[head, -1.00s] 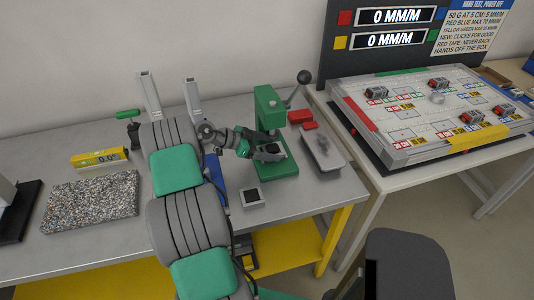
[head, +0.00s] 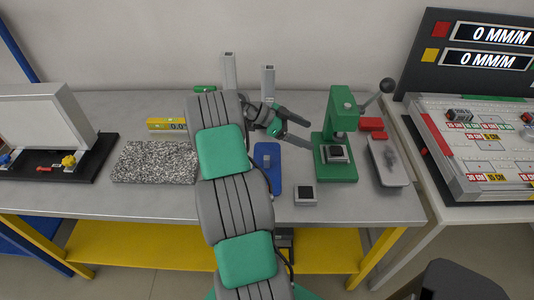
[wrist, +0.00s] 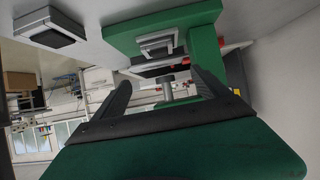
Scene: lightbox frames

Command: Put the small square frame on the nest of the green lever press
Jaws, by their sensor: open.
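The green lever press (head: 340,108) stands at the right part of the table, its lever with a dark knob (head: 387,86) raised to the right. On its nest, under the ram, sits a small square frame (head: 336,153) with a light rim. It also shows in the wrist view (wrist: 158,45); I cannot tell if it is fully seated. Another small square piece (head: 305,194), light-rimmed with a dark middle, lies on the table left of the press base. My gripper (head: 311,139) is open and empty, left of the press and apart from the nest frame.
A blue pad (head: 267,168) lies left of the press. A grey tray (head: 388,160) and red blocks (head: 371,124) are to its right. A granite slab (head: 155,162) and yellow level (head: 166,123) lie further left. The table's front edge is mostly bare.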

